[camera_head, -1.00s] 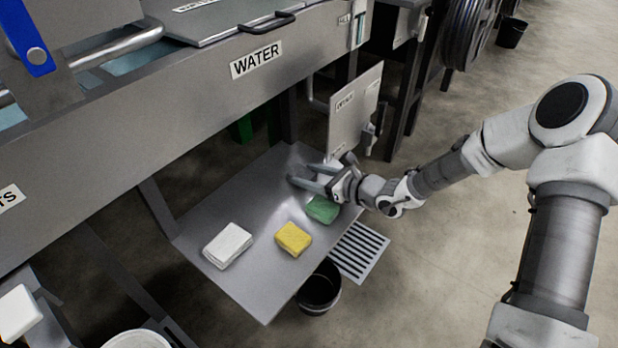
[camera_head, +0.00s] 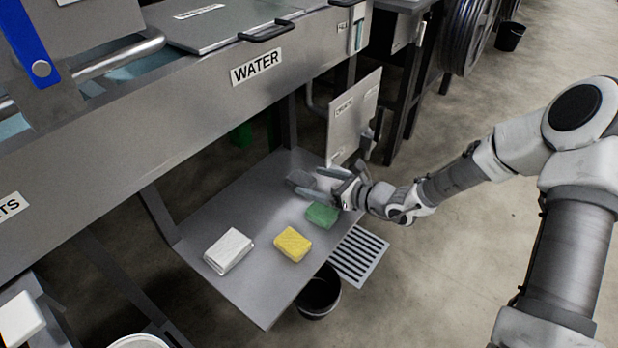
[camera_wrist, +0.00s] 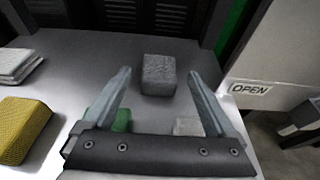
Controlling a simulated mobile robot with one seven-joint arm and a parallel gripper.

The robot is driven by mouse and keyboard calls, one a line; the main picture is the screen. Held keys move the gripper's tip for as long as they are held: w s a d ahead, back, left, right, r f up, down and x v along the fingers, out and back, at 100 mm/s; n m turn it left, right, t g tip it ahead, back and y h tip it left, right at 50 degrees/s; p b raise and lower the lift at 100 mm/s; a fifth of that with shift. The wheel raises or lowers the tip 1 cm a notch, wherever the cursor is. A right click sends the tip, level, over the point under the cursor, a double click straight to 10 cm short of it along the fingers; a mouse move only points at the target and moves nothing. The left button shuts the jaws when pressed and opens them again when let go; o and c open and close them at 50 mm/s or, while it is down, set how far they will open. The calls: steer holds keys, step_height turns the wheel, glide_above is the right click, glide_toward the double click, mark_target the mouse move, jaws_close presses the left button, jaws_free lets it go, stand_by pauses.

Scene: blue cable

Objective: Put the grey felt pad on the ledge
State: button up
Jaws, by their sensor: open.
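A grey, rough-surfaced block, which looks like the felt pad (camera_wrist: 158,74), rests on the grey metal shelf (camera_head: 238,290) under the WATER tank. In the wrist view it lies just beyond my fingertips, centred between them. In the head view the grey pad (camera_head: 299,178) shows beside the left end of my gripper (camera_head: 312,183), partly hidden. My gripper is open and empty, low over the shelf and pointing left in the head view. I cannot tell from the pictures whether this shelf is the ledge.
A green pad (camera_head: 321,215) lies just below my gripper, with a yellow sponge (camera_head: 292,244) and a white pad (camera_head: 228,250) further left. A small pale block (camera_wrist: 188,126) shows near my gripper's base. An upright panel (camera_head: 353,115) stands behind. The shelf's front is bare.

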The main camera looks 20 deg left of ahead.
steer(key=p+v, duration=0.2)
steer(key=v, duration=0.7)
steer(key=shift+s+d+r, duration=0.1)
steer(key=shift+d+r, duration=0.05)
steer(key=shift+d, duration=0.15)
steer(key=s+d+r+n+g+h, duration=0.4)
steer(key=s+r+n+g+h, duration=0.1)
steer(key=s+r+n, duration=0.8)
steer(key=s+d+r+n+t+h, duration=0.2)
steer(key=s+d+r+n+h, duration=0.2)
steer(key=d, duration=0.3)
steer(key=s+d+r+n+t+h, duration=0.2)
steer(key=s+d+r+n+h, duration=0.2)
steer(key=d, duration=0.4)
steer(key=shift+r+n+t, duration=0.4)
steer(key=shift+r+n, duration=0.15)
steer(key=shift+n, duration=0.15)
steer(key=shift+s+r, duration=0.1)
steer(key=shift+s, duration=0.1)
